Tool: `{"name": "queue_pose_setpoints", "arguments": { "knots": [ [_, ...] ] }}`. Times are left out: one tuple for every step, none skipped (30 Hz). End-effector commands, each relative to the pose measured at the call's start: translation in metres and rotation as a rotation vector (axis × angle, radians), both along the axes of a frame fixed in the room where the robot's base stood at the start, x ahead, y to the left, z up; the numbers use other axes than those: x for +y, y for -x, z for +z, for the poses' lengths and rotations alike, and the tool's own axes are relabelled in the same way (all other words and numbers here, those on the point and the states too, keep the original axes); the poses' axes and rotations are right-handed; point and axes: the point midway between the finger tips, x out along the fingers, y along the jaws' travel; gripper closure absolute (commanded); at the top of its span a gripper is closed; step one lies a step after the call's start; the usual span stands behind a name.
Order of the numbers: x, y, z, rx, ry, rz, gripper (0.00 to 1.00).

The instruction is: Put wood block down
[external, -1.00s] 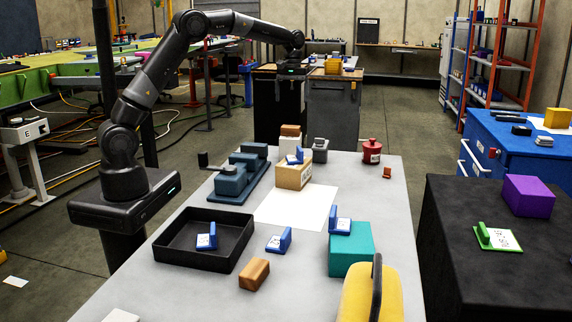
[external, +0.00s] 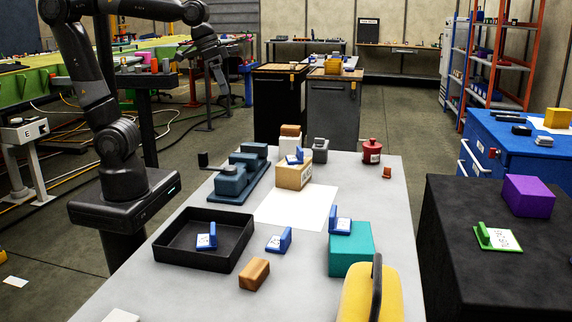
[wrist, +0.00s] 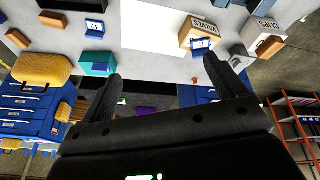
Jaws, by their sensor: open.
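The wood block (external: 254,274) is a small orange-brown block lying on the grey table, in front of the black tray in the external view. In the wrist view a brown block (wrist: 52,19) that looks like it lies near the upper left. My gripper (external: 222,84) is up beyond the far left of the table, well away from the block. In the wrist view its two fingers (wrist: 170,85) are spread apart with nothing between them.
The black tray (external: 178,255) holds a blue bracket. A teal box (external: 350,254), a yellow case (external: 366,298), a cardboard box (external: 294,176) and a blue fixture (external: 233,180) also stand on the table. A white sheet (external: 297,207) lies clear in the middle.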

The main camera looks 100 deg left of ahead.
Motion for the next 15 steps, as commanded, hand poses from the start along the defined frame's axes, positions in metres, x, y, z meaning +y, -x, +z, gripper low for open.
{"name": "queue_pose_setpoints", "arguments": {
  "knots": [
    [-0.015,0.016,-0.004,-0.022,-0.017,-0.059,0.10],
    [-0.022,0.025,-0.007,-0.033,-0.027,-0.094,0.10],
    [-0.031,0.035,-0.011,-0.050,-0.040,-0.138,0.10],
    [-0.037,0.043,-0.015,-0.060,-0.050,-0.170,0.10],
    [-0.043,0.051,-0.019,-0.072,-0.058,-0.200,0.10],
    [-0.049,0.060,-0.024,-0.084,-0.070,-0.239,0.10],
    [-0.053,0.066,-0.027,-0.094,-0.077,-0.263,0.10],
    [-0.057,0.072,-0.031,-0.103,-0.085,-0.288,0.10],
    [-0.061,0.078,-0.035,-0.114,-0.093,-0.315,0.10],
    [-0.063,0.083,-0.038,-0.119,-0.098,-0.333,0.10],
    [-0.066,0.086,-0.041,-0.126,-0.103,-0.350,0.10],
    [-0.068,0.090,-0.044,-0.132,-0.109,-0.366,0.10],
    [-0.069,0.092,-0.046,-0.136,-0.112,-0.376,0.10],
    [-0.070,0.094,-0.047,-0.139,-0.114,-0.383,0.10],
    [-0.071,0.096,-0.048,-0.142,-0.117,-0.390,0.10]
  ]
}}
